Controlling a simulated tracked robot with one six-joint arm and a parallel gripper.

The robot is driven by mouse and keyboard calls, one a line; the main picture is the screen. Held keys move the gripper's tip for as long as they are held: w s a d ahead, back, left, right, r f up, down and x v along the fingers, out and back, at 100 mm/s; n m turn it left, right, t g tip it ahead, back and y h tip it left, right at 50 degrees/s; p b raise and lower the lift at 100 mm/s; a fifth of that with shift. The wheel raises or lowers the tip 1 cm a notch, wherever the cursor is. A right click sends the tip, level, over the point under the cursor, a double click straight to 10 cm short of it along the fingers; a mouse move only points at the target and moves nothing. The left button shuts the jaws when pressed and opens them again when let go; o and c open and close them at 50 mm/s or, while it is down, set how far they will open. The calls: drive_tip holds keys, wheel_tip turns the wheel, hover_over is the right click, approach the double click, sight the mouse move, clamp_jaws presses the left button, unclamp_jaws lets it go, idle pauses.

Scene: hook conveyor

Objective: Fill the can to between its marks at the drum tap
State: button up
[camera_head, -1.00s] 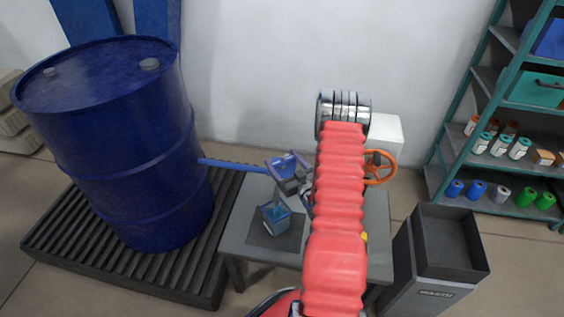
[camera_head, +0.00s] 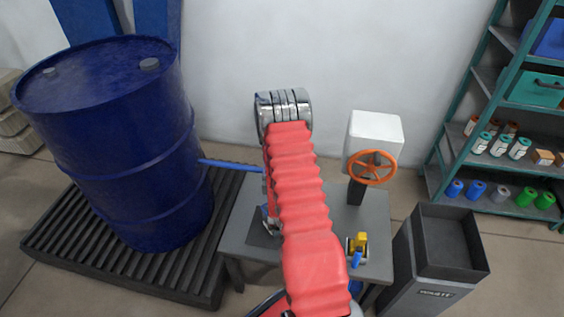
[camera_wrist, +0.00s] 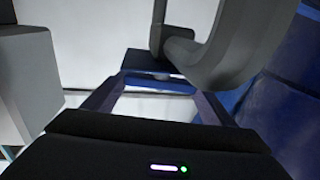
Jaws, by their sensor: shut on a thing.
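My red arm covers the pipe's end, the tap and nearly all of the can, so the can's level and marks cannot be read. In the wrist view my gripper (camera_wrist: 158,88) is shut on a blue piece (camera_wrist: 155,80), apparently the tap handle. A grey curved part (camera_wrist: 235,45), possibly the tap body, stands just beyond it. The drum fills the right side there.
A white box with an orange handwheel (camera_head: 371,167) stands on the table's right. A small yellow and blue item (camera_head: 358,246) sits near the table's front. A dark bin (camera_head: 438,245) and a teal shelf (camera_head: 500,207) with small containers stand to the right.

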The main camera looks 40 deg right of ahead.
drive_tip(key=shift+d+m+g+h, duration=0.1)
drive_tip(key=shift+m+g+h, duration=0.7)
drive_tip(key=shift+g+h, duration=0.1)
drive_tip(key=o, duration=1)
drive_tip(key=shift+o, duration=0.2)
drive_tip(key=v, duration=1.4)
drive_tip(key=shift+d, duration=0.1)
